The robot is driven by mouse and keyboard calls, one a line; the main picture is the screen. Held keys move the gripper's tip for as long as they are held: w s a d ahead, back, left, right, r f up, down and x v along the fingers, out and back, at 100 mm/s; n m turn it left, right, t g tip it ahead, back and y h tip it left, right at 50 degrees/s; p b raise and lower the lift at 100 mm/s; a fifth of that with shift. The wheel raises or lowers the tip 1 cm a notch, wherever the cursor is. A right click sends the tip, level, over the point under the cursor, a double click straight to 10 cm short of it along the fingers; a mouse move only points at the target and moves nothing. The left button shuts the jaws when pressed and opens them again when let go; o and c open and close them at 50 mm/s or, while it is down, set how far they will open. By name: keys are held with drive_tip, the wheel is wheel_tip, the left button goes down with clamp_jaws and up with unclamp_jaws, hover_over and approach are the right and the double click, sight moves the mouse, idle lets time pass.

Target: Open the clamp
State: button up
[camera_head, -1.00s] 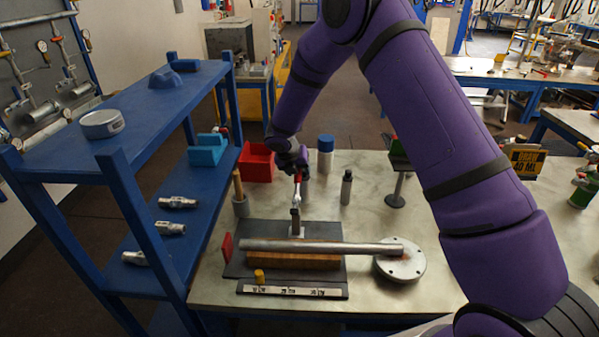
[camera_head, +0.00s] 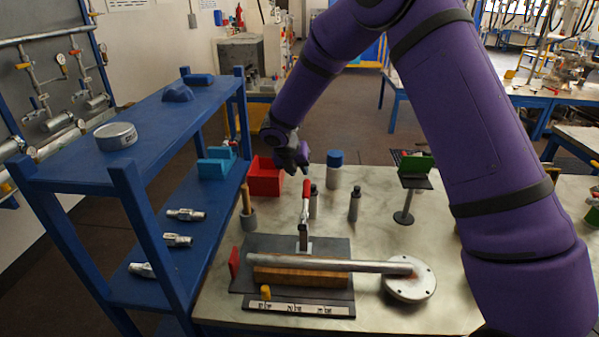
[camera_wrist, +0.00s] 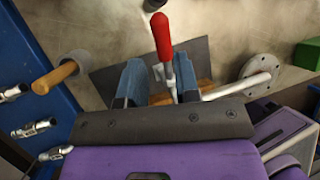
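The clamp has a red handle (camera_head: 306,188) that stands upright on a metal body (camera_head: 303,225) behind the pipe. In the wrist view the red handle (camera_wrist: 161,35) reaches up from between my two blue fingers. My gripper (camera_wrist: 158,62) is open, with a finger on each side of the clamp and a gap to it. In the head view my gripper (camera_head: 302,160) is just above the handle top. The pipe (camera_head: 330,264) lies on a wooden block (camera_head: 285,279), with a round flange (camera_head: 410,283) at its right end. I cannot tell whether the clamp presses on the pipe.
A dark plate (camera_head: 262,245) lies under the block. A wooden-handled tool in a grey cup (camera_head: 248,220), a red bin (camera_head: 265,178), bottles (camera_head: 354,204) and a green-topped stand (camera_head: 416,170) surround it. A blue shelf (camera_head: 180,120) stands left. Bench front right is clear.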

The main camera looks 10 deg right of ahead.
sight(304, 186)
drive_tip(key=v, duration=0.2)
drive_tip(key=s+v, duration=0.1)
drive_tip(key=v, duration=0.5)
drive_tip(key=shift+s+a+f, duration=0.2)
drive_tip(key=shift+s+f, duration=0.15)
drive_tip(key=shift+s, duration=0.05)
clamp_jaws()
drive_tip(key=x, duration=1.3)
drive_tip(key=shift+w+d+f, duration=0.1)
drive_tip(key=shift+f, duration=0.25)
drive_tip(key=shift+w+d+f, duration=0.25)
drive_tip(key=shift+w+f, duration=0.45)
drive_tip(key=shift+f, duration=0.3)
